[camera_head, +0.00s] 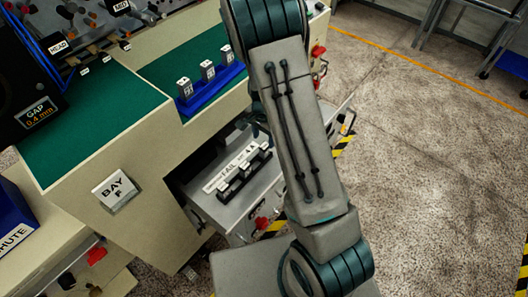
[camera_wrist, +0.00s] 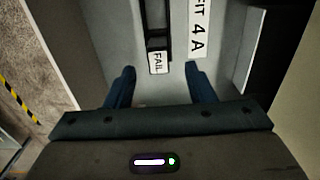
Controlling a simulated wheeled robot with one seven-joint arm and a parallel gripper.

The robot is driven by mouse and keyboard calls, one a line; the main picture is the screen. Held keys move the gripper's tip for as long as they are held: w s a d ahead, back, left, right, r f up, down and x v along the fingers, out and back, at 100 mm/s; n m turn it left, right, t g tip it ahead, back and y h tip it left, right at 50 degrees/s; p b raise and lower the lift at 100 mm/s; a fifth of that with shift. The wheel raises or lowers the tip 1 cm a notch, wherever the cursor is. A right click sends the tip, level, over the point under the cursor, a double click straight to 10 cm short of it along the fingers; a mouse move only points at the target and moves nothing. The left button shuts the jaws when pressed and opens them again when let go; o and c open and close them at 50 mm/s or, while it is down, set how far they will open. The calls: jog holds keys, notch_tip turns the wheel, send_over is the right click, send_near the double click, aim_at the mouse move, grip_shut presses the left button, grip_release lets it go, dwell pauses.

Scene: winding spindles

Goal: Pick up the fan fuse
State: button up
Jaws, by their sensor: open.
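My gripper (camera_wrist: 162,82) is open and empty in the wrist view, its two dark blue fingers wide apart. Ahead of it is a black holder (camera_wrist: 157,42) with a small white label that seems to read "FAIL" or "FAN"; I cannot tell which. Three small light blocks, perhaps fuses, stand upright in a blue rack (camera_head: 213,90) on the green bench top: a left one (camera_head: 184,87), a middle one (camera_head: 207,71) and a right one (camera_head: 227,55). Their labels are too small to read, so I cannot identify the fan fuse.
A grey box (camera_head: 220,207) below the bench carries black holders (camera_head: 243,178) and a white label strip. In the wrist view a label reads "FIT 4 A" (camera_wrist: 198,27). A blue chute bin (camera_head: 12,220) stands at the left. Open floor (camera_head: 430,160) lies at the right.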

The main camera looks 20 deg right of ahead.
aim_at(265, 152)
jog(key=shift+d+f+p, duration=0.15)
jog(key=shift+f+p, duration=0.2)
jog(key=shift+f, duration=2.4)
jog(key=shift+s, duration=0.1)
jog(key=shift+c, duration=0.3)
jog(key=c, duration=1)
